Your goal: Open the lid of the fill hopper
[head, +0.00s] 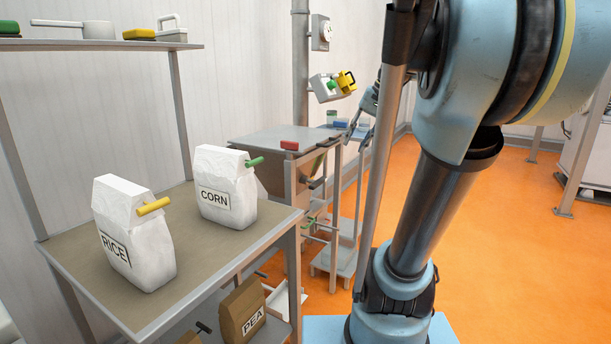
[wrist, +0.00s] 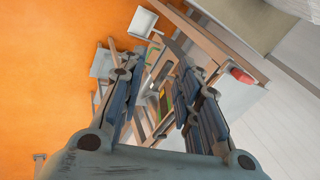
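A grey unit (head: 270,165) stands behind the bag table, with a flat grey top (head: 295,137) and a red block-shaped handle (head: 289,145) at its front edge. This may be the fill hopper and its lid; no label confirms it. The top looks flat and closed. The red handle also shows in the wrist view (wrist: 241,76), right of my fingers. My gripper (head: 362,132) is to the right of the unit in the head view, partly hidden by my arm. In the wrist view my gripper (wrist: 160,82) is open, with nothing held between the fingers.
A table (head: 170,310) at the left holds a RICE bag (head: 135,240) and a CORN bag (head: 226,185). A PEA bag (head: 242,310) is below. A post (head: 300,60) carries a dial and a yellow-handled box (head: 335,86). The orange floor (head: 510,220) is open at right.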

